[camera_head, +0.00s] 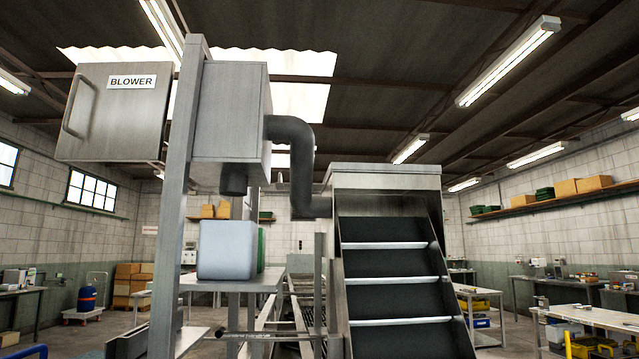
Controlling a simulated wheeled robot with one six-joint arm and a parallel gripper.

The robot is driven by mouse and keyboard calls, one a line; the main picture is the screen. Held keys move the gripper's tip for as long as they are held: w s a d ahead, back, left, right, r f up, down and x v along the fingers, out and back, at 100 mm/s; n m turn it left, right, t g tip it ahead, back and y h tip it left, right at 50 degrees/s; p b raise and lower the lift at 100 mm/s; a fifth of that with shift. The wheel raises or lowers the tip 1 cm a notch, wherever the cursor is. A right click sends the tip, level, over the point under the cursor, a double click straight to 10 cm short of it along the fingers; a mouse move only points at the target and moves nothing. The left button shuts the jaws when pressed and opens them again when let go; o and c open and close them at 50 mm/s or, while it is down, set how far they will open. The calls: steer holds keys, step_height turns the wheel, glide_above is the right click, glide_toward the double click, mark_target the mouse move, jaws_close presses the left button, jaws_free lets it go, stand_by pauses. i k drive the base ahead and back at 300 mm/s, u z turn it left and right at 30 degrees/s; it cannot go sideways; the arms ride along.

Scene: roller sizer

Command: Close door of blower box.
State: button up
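The blower box (232,112) is a grey metal box high on the machine, left of centre, behind a steel post. Its door (125,115) carries a "BLOWER" label and extends out to the left of the box, standing open. The door's bar handle (78,106) is on its left side, away from the box. The post covers the place where door and box meet, and the box's inside is hidden. My gripper is not in view.
The steel post (185,190) stands in front of the box. A dark pipe (294,150) runs from the box to the stepped sizer (395,268). A pale blue bin (227,249) sits below the box. Floor shows at the left, beside a blue canister (86,299).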

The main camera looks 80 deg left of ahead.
mark_target(117, 110)
steer(key=u, duration=3.8)
steer(key=k, duration=0.5)
steer(key=u, duration=1.35)
steer(key=i, duration=1.25)
steer(key=z, duration=1.1)
